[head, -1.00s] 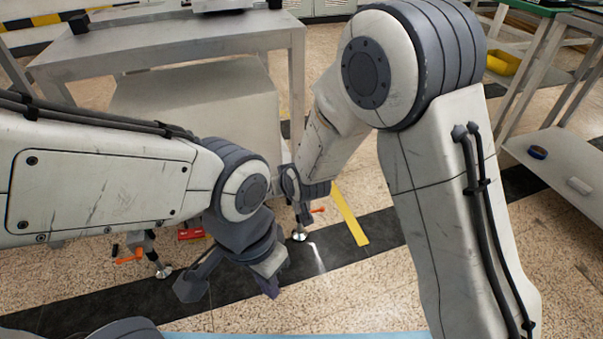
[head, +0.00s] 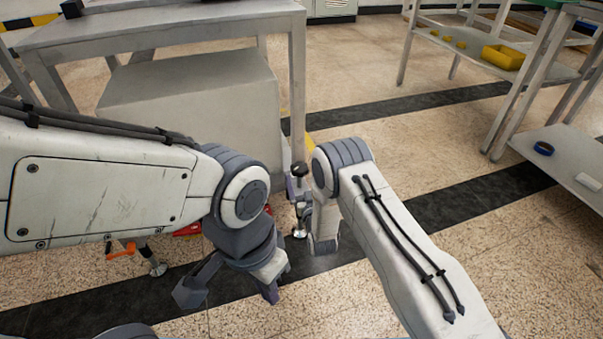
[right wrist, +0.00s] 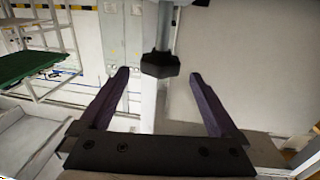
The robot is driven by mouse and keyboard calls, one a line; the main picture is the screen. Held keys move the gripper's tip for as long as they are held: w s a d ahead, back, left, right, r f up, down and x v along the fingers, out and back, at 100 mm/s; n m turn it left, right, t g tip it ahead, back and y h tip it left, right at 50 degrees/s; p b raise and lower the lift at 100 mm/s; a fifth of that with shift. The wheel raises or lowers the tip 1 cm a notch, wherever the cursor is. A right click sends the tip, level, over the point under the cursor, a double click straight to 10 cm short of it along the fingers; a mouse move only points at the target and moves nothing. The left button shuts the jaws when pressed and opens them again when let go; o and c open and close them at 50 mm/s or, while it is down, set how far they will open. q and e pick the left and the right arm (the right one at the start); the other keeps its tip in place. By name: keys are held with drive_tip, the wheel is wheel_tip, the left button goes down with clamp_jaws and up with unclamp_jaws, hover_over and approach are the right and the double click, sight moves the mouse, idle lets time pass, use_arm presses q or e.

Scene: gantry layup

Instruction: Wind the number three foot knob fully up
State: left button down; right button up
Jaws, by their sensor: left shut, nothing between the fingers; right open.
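A black knob (right wrist: 160,64) on a pale upright shaft shows in the right wrist view. It lies between the two spread fingers of my right gripper (right wrist: 158,76), near the fingertips, with a visible gap on both sides. A dark knob (head: 299,170) also shows in the head view at the table's front right leg, beside my right wrist. A round metal foot (head: 300,233) is on the floor below it. No number is readable. My left gripper (head: 270,293) is shut and empty, low over the dark floor stripe. My right forearm and wrist hide part of the foot area.
The grey table (head: 170,35) stands over a large pale box (head: 195,105). An orange handle (head: 121,250) and another foot (head: 157,268) are at lower left. A shelf rack with a yellow bin (head: 503,57) stands at upper right. Floor between is clear.

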sight(300, 167)
drive_tip(key=w, duration=0.1)
drive_tip(key=w+b, duration=0.1)
drive_tip(key=w, duration=0.2)
drive_tip(key=shift+w+a+f+b, duration=0.15)
drive_tip(key=shift+a+b, duration=0.25)
drive_tip(key=shift+w+a, duration=0.15)
drive_tip(key=shift+w, duration=0.45)
drive_tip(key=c, duration=1.3)
drive_tip(key=shift+c, duration=0.4)
drive_tip(key=shift+d, duration=0.2)
drive_tip(key=shift+y, duration=0.3)
